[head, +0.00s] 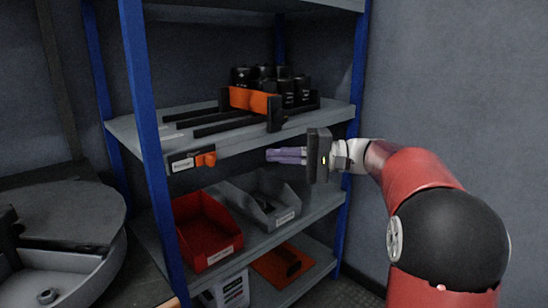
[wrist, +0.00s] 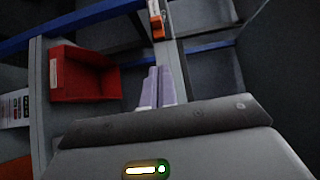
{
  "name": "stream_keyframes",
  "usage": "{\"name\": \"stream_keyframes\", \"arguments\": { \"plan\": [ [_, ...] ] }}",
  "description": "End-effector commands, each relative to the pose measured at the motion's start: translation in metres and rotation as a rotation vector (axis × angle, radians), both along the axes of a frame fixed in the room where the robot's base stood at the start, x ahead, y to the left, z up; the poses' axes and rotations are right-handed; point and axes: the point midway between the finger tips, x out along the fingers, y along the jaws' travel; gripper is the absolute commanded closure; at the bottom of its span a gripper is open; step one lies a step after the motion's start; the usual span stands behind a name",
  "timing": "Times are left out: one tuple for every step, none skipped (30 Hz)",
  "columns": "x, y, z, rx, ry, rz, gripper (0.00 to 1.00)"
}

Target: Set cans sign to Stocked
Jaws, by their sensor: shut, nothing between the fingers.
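The cans sign (head: 183,163) is a small dark holder with a white label on the front edge of the middle shelf. Its orange slider (head: 206,159) sits at the right end, leaving the left label uncovered; the lettering is too small to read surely. The slider also shows in the wrist view (wrist: 157,27), at the top. Several black cans (head: 270,80) stand on that shelf behind an orange block. My gripper (head: 268,155) has purple fingers, shut and empty, pointing left, right of the sign and apart from it. In the wrist view the fingertips (wrist: 160,69) are below the slider.
A red bin (head: 208,228) and a grey bin (head: 265,200) stand on the shelf below. Blue posts (head: 150,150) frame the rack, one just left of the sign. A round grey drum (head: 70,215) is at the left. Space in front of the shelf edge is clear.

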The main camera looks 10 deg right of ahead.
Motion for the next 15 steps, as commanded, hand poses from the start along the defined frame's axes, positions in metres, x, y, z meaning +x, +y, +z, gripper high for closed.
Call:
{"name": "stream_keyframes", "arguments": {
  "plan": [
    [0.001,0.012,-0.001,0.0,-0.001,0.005,1.0],
    [0.002,0.019,0.0,0.0,-0.001,0.006,1.0],
    [0.004,0.027,0.0,0.0,-0.001,0.005,1.0],
    [0.005,0.034,0.0,0.0,-0.001,0.005,1.0],
    [0.007,0.04,0.0,0.001,-0.002,0.005,1.0],
    [0.008,0.049,0.0,0.001,-0.001,0.005,1.0],
    [0.009,0.055,0.0,0.001,-0.001,0.005,1.0],
    [0.011,0.061,0.0,0.0,-0.001,0.005,1.0],
    [0.012,0.069,0.0,0.0,-0.001,0.005,1.0],
    [0.013,0.075,0.0,0.0,-0.001,0.005,1.0],
    [0.01,0.079,0.0,0.0,-0.001,0.004,1.0],
    [0.006,0.084,0.0,0.0,-0.001,0.002,1.0],
    [0.003,0.088,0.0,0.0,-0.002,0.002,1.0],
    [0.001,0.091,0.0,0.0,-0.002,0.002,1.0],
    [-0.002,0.095,0.0,0.0,-0.001,0.002,1.0]
  ]
}}
